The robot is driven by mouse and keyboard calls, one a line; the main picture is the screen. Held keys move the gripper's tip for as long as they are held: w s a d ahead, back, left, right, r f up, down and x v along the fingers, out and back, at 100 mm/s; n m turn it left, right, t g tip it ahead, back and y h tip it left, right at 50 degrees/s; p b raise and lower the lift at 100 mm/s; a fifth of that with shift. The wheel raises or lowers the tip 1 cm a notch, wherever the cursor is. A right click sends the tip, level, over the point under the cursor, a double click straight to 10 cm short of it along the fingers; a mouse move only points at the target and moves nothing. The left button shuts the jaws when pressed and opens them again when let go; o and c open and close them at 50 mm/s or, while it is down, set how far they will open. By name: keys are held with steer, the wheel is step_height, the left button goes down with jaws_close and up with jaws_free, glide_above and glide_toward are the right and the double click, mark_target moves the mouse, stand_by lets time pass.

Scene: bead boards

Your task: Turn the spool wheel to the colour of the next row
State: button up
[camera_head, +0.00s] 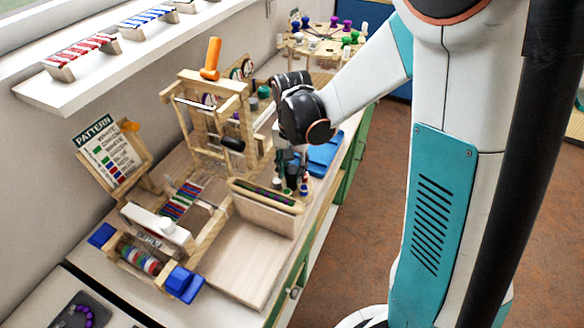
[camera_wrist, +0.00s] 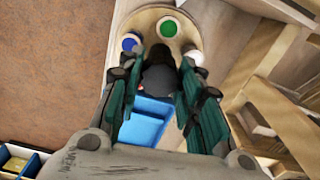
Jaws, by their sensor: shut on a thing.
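The spool wheel is a round wooden disc (camera_wrist: 150,17) in the wrist view, bearing a blue spool (camera_wrist: 131,42), a green spool (camera_wrist: 168,28) and a white spool (camera_wrist: 193,57). A sliver of red shows by the left finger. My gripper (camera_wrist: 157,75) is shut on the dark knob (camera_wrist: 158,80) at the wheel's middle. In the head view my gripper (camera_head: 290,170) hides most of the wheel; small coloured spools (camera_head: 303,187) show beside it. The pattern board (camera_head: 107,150) stands at the left, its small rows hard to read. Striped weaving (camera_head: 181,202) lies on the loom.
A wooden shuttle (camera_head: 265,196) rests left of my gripper. The loom's upright frame (camera_head: 190,95) with an orange handle (camera_head: 211,58) stands behind it. A blue tray (camera_head: 325,153) lies beyond my gripper. A round bead stand (camera_head: 320,46) is at the back. Open floor lies right.

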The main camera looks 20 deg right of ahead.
steer(key=shift+m, duration=0.5)
steer(key=o, duration=1.1)
steer(key=shift+c, duration=0.2)
step_height(320, 180, up, 12)
steer(key=s+r+n+t, duration=0.4)
steer(key=s+n+t, duration=0.3)
steer(key=s, duration=0.8)
steer(key=shift+s+r+n, duration=0.2)
steer(key=shift+s+n, duration=0.1)
steer(key=shift+n, duration=0.7)
